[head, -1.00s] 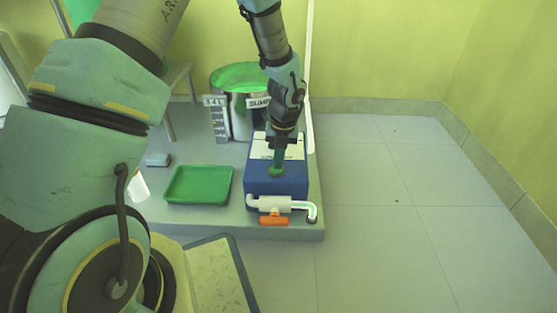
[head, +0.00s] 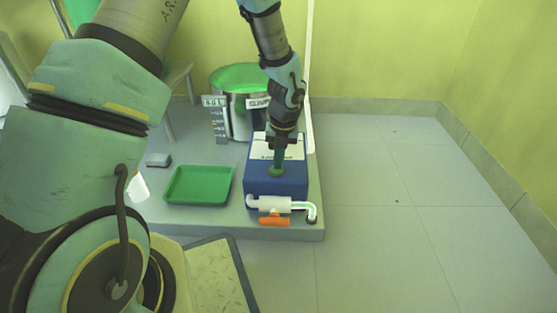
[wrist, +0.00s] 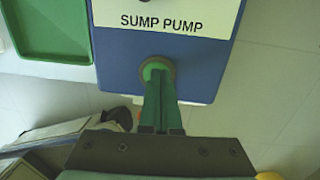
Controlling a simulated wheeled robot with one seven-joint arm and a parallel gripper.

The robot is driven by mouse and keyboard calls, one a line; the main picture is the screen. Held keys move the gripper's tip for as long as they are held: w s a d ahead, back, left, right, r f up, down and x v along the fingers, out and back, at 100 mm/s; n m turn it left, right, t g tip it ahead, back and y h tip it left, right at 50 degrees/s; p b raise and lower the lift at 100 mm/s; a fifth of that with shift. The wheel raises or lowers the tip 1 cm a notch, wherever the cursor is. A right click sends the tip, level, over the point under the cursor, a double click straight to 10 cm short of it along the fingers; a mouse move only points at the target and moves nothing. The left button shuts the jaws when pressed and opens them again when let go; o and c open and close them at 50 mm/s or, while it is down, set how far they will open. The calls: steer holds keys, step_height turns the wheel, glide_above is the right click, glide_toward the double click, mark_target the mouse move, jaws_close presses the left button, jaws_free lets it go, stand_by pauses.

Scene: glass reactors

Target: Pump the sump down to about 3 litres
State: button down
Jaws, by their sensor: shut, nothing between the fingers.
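The blue sump pump box (head: 290,186) stands on the grey platform, and its "SUMP PUMP" label shows in the wrist view (wrist: 175,18). My gripper (head: 277,170) is shut with its fingertips down at the green button (wrist: 156,66) on top of the box. The fingers cover part of the button; I cannot tell how far it is pressed. The steel sump vessel (head: 238,118) with green liquid stands behind, partly hidden by my arm. A level scale (head: 217,122) stands at its left; its top display is too small to read surely. An orange valve handle (head: 274,220) sits under the white pipe (head: 275,204).
A green tray (head: 199,185) lies left of the pump, with a small grey block (head: 158,160) behind it. A white cup-like object (head: 139,188) is partly hidden by my arm. The tiled floor (head: 385,210) at the right is clear.

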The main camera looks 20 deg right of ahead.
mark_target(282, 173)
steer(key=shift+s+a+f, duration=0.15)
steer(key=shift+a+f, duration=0.45)
steer(key=shift+f, duration=0.15)
step_height(282, 173, up, 15)
steer(key=d+p, duration=0.2)
steer(key=p, duration=0.8)
steer(key=shift+s+r+p, duration=0.2)
steer(key=shift+s+p, duration=0.15)
steer(key=shift+s, duration=0.05)
steer(key=shift+r, duration=0.1)
steer(key=w+a+r+n+p, duration=0.2)
steer(key=a+r+n+p, duration=0.4)
steer(key=a+r+n, duration=0.35)
steer(key=w+a+r+n+p, duration=0.2)
steer(key=a+r+n+p, duration=0.55)
steer(key=r, duration=0.35)
steer(key=s+a+r+n+p, duration=0.3)
steer(key=a+r+n+p, duration=0.2)
steer(key=a+r+n, duration=0.3)
steer(key=s+a+r+n+p, duration=0.3)
steer(key=a+r+n+p, duration=0.2)
steer(key=n, duration=0.9)
steer(key=a+r, duration=0.3)
steer(key=r, duration=0.1)
steer(key=shift+a+n+t+h, duration=0.3)
steer(key=shift+n+h, duration=0.1)
